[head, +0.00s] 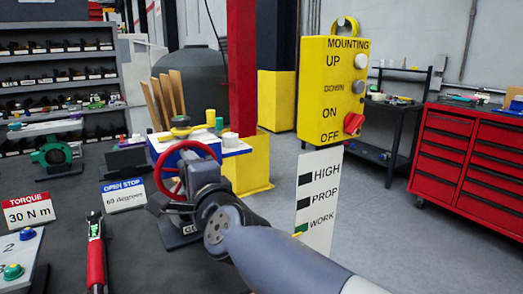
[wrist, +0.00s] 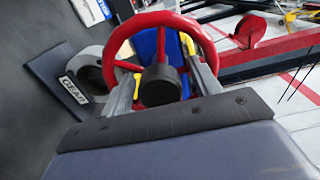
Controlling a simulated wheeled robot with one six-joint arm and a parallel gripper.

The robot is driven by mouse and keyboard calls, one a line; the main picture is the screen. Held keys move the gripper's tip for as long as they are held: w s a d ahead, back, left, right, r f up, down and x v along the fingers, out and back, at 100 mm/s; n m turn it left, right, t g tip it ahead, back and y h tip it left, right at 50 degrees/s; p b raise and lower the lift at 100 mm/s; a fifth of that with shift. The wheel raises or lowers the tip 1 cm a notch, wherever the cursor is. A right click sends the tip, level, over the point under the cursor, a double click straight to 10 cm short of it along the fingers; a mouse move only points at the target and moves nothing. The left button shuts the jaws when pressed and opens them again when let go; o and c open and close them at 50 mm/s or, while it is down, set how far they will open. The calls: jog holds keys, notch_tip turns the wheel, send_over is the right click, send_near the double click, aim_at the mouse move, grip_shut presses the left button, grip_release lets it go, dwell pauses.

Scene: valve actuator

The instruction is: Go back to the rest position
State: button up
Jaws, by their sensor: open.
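The red handwheel (head: 165,172) is on the valve unit on the dark bench, left of centre in the head view. In the wrist view the red handwheel (wrist: 207,42) fills the upper middle, its dark hub (wrist: 160,86) facing my camera. My gripper (wrist: 163,68) is open, one finger on each side of the hub and overlapping the wheel in the picture. I cannot tell whether the fingers touch the rim or spokes. In the head view my arm reaches in from the lower right, and its wrist hides part of the valve unit.
A yellow control box (head: 333,90) with buttons hangs right of my arm, above a white HIGH/PROP/WORK panel (head: 318,195).

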jog(key=shift+w+a, duration=0.15)
jog(key=shift+w, duration=0.15)
